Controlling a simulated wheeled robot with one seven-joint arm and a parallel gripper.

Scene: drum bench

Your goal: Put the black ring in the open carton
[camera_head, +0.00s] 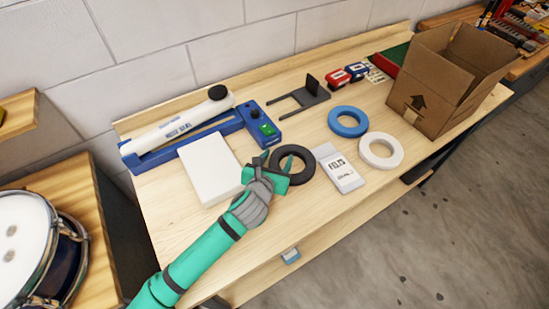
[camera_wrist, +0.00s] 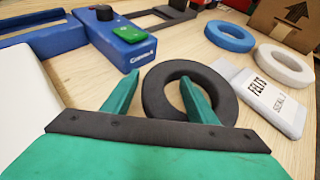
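The black ring (camera_head: 302,151) lies flat on the wooden bench, between a white block and a white packet. I cannot tell whether the fingers touch the ring. The open cardboard carton (camera_head: 425,105) stands at the bench's right end with its flaps up; its inside is mostly hidden.
A blue ring (camera_head: 348,109), a white ring (camera_head: 393,158) and the white packet (camera_head: 342,176) lie between the black ring and the carton. A blue sealer machine (camera_head: 262,127) and the white block (camera_head: 205,178) are to the left. The bench's front strip is clear.

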